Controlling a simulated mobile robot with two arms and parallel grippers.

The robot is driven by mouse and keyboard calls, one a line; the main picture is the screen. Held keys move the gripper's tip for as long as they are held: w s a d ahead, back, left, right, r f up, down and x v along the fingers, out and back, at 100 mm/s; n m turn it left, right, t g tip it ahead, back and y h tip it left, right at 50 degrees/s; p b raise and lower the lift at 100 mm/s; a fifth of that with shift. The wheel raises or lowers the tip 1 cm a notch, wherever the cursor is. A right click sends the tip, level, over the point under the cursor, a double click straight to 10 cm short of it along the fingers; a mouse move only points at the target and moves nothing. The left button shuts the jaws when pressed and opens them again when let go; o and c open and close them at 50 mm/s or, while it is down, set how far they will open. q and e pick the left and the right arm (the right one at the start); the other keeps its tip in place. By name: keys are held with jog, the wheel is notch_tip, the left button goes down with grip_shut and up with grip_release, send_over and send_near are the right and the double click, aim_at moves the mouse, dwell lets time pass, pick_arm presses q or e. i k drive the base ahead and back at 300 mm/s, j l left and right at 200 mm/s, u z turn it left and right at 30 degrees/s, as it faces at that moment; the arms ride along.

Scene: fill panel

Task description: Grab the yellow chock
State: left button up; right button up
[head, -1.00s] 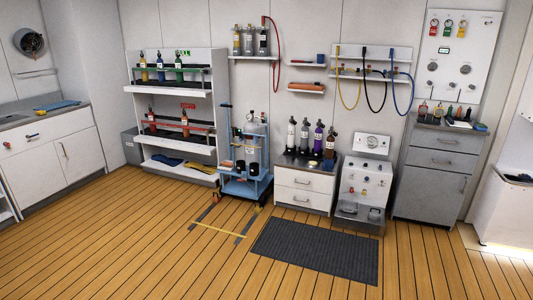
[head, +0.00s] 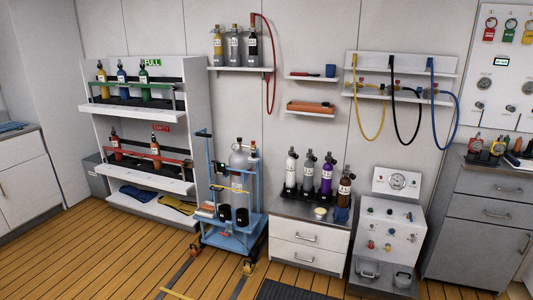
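A blue cart (head: 232,240) carrying a tall grey cylinder (head: 239,165) stands on the wooden floor in front of the shelves. A small yellow piece (head: 248,268) sits low at the cart's front right wheel; it may be the yellow chock, but it is too small to tell it from the wheel. Neither of my grippers is in view.
A white rack (head: 140,112) with bottles stands left of the cart. A drawer cabinet (head: 309,240) and a panel unit (head: 390,225) stand right. A dark mat (head: 285,291) lies in front. Open floor (head: 100,250) lies at left.

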aim_at(248, 268)
jog(key=i, duration=2.2)
